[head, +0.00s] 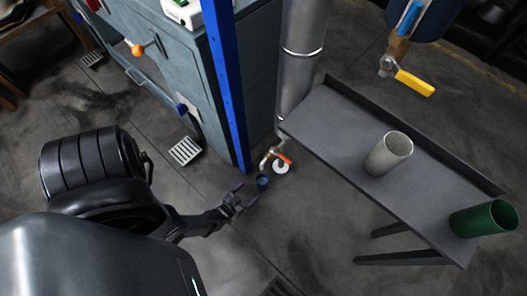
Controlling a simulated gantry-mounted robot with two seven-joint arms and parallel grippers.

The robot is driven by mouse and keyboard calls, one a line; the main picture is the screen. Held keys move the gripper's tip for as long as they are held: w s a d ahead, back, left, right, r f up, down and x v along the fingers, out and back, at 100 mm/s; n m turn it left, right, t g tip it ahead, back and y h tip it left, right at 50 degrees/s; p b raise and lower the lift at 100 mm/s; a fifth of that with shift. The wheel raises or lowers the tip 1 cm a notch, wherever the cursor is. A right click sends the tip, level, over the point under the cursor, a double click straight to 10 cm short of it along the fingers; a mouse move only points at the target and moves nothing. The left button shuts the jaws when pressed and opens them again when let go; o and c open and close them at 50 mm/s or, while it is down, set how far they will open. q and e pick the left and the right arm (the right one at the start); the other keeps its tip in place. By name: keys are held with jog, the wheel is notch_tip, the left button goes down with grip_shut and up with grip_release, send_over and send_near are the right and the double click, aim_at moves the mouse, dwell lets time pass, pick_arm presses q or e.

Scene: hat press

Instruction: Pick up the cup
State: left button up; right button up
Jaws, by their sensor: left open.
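A grey cup-like container (383,157) stands upright on a narrow dark metal table (335,125). A green cup-like container (475,219) stands at the table's right end, leaning a little in the picture. A small dark blue cup-shaped thing (262,182) is low down near a pipe with an orange-handled valve. Which of these is the cup, I cannot tell. My left gripper (245,196) is open and empty, its fingers just left of the small blue thing and well to the left of the table. My right gripper is not in view.
A blue-grey cabinet (165,60) with a blue upright post (226,90) stands at the upper left. A silver pipe (303,55) rises behind the table's left end. A yellow-handled valve (413,82) hangs at the upper right. The floor below the gripper is mostly clear.

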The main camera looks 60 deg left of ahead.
pick_arm(q)
jog(key=b, duration=0.2)
send_near(266, 177)
jog(key=w, duration=0.1)
jog(key=b+x, duration=0.1)
jog(key=x, duration=0.1)
jog(key=b+x, duration=0.2)
jog(key=x, duration=0.1)
jog(key=shift+a+f+b, duration=0.3)
jog(key=shift+a, duration=0.1)
jog(key=shift+w+a, duration=0.1)
jog(key=shift+w, duration=0.35)
jog(key=shift+s, duration=0.1)
jog(key=c, duration=1.6)
jog(key=shift+o, duration=0.2)
jog(key=shift+r, duration=0.1)
